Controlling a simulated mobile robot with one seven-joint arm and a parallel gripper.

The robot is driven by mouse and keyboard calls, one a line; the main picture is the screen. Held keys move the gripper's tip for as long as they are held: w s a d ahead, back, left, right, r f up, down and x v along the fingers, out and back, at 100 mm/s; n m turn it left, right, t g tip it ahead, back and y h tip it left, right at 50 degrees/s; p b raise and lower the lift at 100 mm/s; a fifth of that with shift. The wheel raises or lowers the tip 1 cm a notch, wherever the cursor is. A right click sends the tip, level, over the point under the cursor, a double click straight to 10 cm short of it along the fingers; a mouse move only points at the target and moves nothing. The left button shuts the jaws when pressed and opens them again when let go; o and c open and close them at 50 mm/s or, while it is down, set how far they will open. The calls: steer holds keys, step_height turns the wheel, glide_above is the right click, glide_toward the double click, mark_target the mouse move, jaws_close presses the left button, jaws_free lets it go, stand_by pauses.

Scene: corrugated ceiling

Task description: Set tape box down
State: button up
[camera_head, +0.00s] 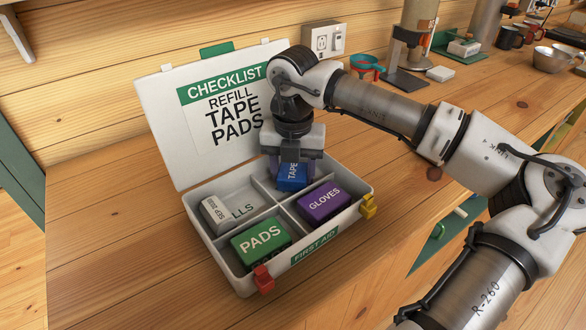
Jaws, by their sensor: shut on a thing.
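The blue tape box (292,176), marked "TAPE", is between the fingers of my gripper (288,172). My gripper points down and is shut on it. The tape box is at the back right compartment of the open white first aid case (226,273); I cannot tell whether its underside touches the compartment floor. The case's raised lid (165,125) carries a sheet reading "CHECKLIST REFILL TAPE PADS". My wrist covers the lid's right part.
In the case, a green pads box (260,243) is front left, a purple gloves box (324,203) front right, and a white box (227,210) back left. Red (263,279) and yellow (368,206) latches stick out in front. Cups, bowls and a coffee device (405,65) stand at the back right.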

mark_target(293, 170)
steer(key=shift+f, duration=0.1)
steer(key=shift+f, duration=0.15)
steer(key=o, duration=1)
steer(key=shift+c, duration=0.2)
steer(key=shift+r, duration=0.2)
step_height(293, 170, up, 12)
steer(key=shift+b, duration=0.45)
